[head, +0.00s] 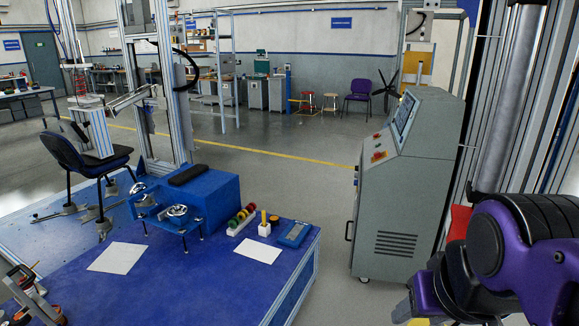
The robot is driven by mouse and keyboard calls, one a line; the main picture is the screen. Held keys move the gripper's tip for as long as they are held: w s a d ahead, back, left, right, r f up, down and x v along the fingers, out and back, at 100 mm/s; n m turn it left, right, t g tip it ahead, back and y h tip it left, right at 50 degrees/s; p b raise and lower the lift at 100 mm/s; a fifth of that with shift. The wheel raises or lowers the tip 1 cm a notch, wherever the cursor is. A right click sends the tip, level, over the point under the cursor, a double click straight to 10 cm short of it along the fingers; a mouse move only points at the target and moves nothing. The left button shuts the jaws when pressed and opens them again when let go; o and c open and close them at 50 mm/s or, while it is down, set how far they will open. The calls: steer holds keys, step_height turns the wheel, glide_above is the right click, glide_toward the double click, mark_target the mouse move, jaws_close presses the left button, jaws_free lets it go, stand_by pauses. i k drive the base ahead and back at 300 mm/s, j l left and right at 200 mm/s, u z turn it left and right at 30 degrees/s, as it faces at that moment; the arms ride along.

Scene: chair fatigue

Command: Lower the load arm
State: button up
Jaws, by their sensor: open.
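A test rig with a tall aluminium column (172,90) stands at the left, behind the blue platform. A pale slanted metal arm (130,99) reaches left from the column and looks like the load arm; its far end is raised above a dark blue chair (88,157). The chair stands on the blue platform (60,225), with a pale upright bar (97,132) beside its backrest. I cannot tell whether the arm touches anything. My purple and black arm links fill the lower right, well apart from the rig. My gripper is not in view.
A blue table (200,285) in front holds a blue box (205,195), white sheets (118,258), coloured buttons (242,218) and a handheld device (294,234). A grey control cabinet (405,185) stands right of it. Grey floor between table and cabinet is clear.

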mark_target(36, 305)
steer(key=i+l+u, duration=0.1)
steer(key=u, duration=0.35)
steer(key=i+l+u, duration=0.15)
steer(key=u, duration=0.25)
steer(key=l+u, duration=0.2)
steer(key=u, duration=0.25)
steer(key=i+l+u, duration=0.1)
steer(key=u, duration=0.35)
steer(key=l+u, duration=0.45)
steer(key=j, duration=0.1)
